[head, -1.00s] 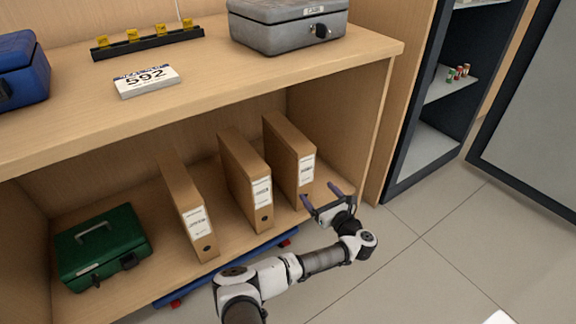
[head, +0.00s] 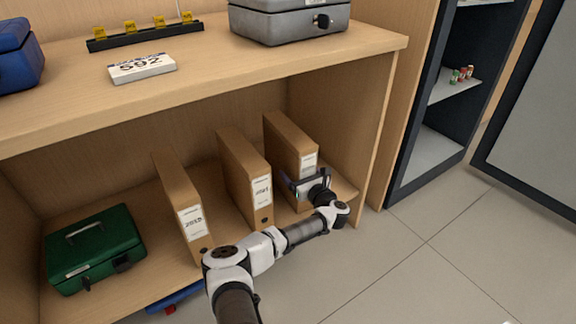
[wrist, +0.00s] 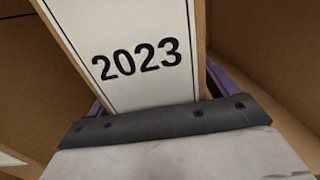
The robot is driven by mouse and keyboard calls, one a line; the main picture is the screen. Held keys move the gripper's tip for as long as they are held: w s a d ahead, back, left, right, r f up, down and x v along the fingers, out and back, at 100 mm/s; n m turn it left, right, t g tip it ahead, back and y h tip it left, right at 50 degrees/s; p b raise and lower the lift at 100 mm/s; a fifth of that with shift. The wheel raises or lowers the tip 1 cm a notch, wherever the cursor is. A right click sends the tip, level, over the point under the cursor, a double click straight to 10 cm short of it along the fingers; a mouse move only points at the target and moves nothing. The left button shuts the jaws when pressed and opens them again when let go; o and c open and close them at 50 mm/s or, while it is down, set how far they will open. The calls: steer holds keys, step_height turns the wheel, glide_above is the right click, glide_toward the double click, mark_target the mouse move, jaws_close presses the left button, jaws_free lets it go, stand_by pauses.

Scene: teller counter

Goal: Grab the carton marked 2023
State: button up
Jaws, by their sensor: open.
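The carton marked 2023 (wrist: 137,58) fills the middle of the wrist view, its white label facing me and the number plainly readable. In the head view it is the rightmost of three brown upright cartons (head: 287,138) on the lower shelf. My gripper (head: 305,180) is at its front face, low on the label. In the wrist view the purple fingers (wrist: 155,92) show on both sides of the carton, one left and one right. The jaws are open around it; their tips are hidden behind the carton, and I cannot tell whether they touch it.
Two similar cartons stand to the left, the middle one (head: 243,180) close by and another (head: 182,212) farther left. A green cash box (head: 95,248) sits at the shelf's left. The shelf's right wall (head: 372,130) is near my gripper. The upper board (head: 215,85) hangs above.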

steer(key=c, duration=1.5)
steer(key=shift+r, duration=0.15)
steer(key=shift+c, duration=1.1)
steer(key=shift+r, duration=0.1)
